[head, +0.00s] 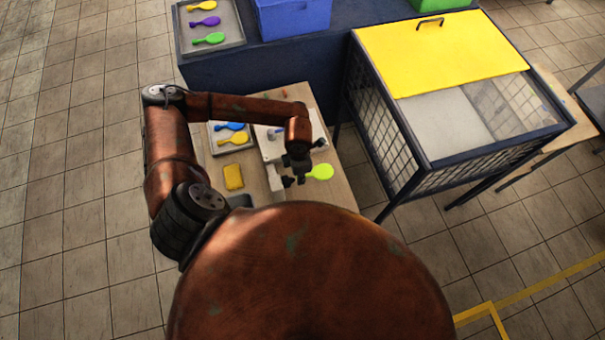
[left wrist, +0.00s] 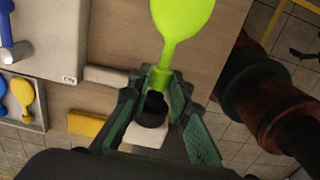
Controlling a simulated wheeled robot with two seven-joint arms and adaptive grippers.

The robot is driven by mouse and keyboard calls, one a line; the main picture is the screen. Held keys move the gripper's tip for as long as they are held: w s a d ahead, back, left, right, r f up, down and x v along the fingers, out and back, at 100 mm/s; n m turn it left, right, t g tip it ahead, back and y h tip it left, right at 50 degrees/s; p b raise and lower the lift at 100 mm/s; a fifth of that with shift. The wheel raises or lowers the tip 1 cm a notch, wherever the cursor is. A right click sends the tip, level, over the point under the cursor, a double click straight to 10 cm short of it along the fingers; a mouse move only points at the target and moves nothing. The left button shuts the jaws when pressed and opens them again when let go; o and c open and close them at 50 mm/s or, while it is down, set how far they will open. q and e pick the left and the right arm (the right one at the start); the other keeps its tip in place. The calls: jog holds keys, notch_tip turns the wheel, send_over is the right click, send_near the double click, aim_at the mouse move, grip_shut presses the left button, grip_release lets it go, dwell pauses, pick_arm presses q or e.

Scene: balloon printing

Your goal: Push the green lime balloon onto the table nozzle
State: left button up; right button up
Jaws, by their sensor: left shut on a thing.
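The lime green balloon (head: 319,172) is at the right of the small wooden table in the head view. In the left wrist view the balloon (left wrist: 182,22) has its round body away from my wrist and its neck between my fingertips. My left gripper (head: 293,180) is shut on that neck; its green-grey fingers (left wrist: 161,78) show in the wrist view. A black round nozzle (left wrist: 152,110) on a white base (left wrist: 146,134) lies between the fingers, close to the neck's open end. I cannot tell whether neck and nozzle touch. My right gripper is out of view.
A yellow sponge (head: 233,177) and a tray (head: 215,144) with blue and yellow balloons lie to the left on the table (head: 336,186). A white machine (head: 271,153) stands behind. A mesh cage (head: 408,150) with a yellow lid is close at the right.

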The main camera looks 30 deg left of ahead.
pick_arm(q)
jog(key=shift+b, duration=0.3)
dwell(0.4)
dwell(0.6)
jog(key=shift+s+a, duration=0.4)
jog(key=shift+s, duration=0.05)
dwell(0.4)
jog(key=o, duration=0.8)
jog(key=shift+r, duration=0.1)
notch_tip(320, 180, up, 9)
jog(key=p, duration=0.3)
dwell(0.4)
